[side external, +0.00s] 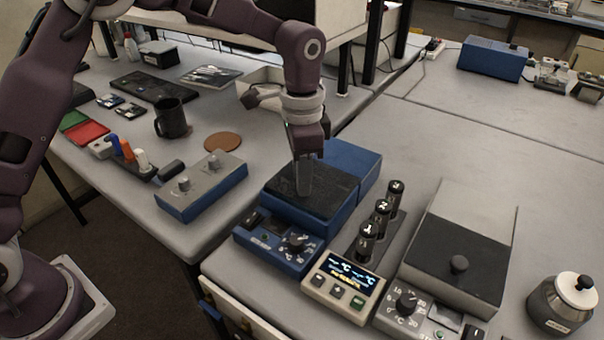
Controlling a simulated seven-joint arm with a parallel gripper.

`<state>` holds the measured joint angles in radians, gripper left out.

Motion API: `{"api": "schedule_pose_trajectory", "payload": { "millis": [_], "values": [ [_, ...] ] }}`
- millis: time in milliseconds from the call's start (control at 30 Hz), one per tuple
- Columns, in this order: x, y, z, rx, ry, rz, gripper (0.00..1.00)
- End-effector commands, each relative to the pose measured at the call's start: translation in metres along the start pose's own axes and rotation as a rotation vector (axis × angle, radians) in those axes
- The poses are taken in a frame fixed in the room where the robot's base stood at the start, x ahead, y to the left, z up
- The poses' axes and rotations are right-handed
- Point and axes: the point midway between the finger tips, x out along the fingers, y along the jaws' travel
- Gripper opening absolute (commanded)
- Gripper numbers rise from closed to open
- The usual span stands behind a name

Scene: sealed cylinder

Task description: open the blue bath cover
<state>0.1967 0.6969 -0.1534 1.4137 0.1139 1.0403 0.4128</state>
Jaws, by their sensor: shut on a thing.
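The blue bath (283,220) stands near the middle of the side external view, with a dial and small display on its front. Its dark cover (275,190) lies flat on top, toward the front, and a bare blue top section (352,162) shows behind it. My gripper (303,188) points down onto the cover from above, its fingers shut on the cover's knob. The fingers hide the knob. I see no gap between the cover and the bath.
A grey bath (440,290) with a dark knobbed cover stands to the right. Black-capped vials (381,215) stand between the baths, behind a small display unit (343,287). A grey-topped blue box (205,185), a dark mug (172,118) and a lidded jar (560,305) stand around.

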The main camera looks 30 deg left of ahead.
Motion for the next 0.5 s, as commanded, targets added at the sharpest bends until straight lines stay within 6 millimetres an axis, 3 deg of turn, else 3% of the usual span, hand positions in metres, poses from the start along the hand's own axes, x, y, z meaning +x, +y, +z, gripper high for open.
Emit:
{"api": "schedule_pose_trajectory", "payload": {
  "millis": [267,500],
  "values": [
    [-0.001,-0.006,-0.006,-0.002,0.004,-0.002,0.0],
    [0.0,-0.044,-0.045,-0.004,0.004,-0.002,0.0]
  ]
}}
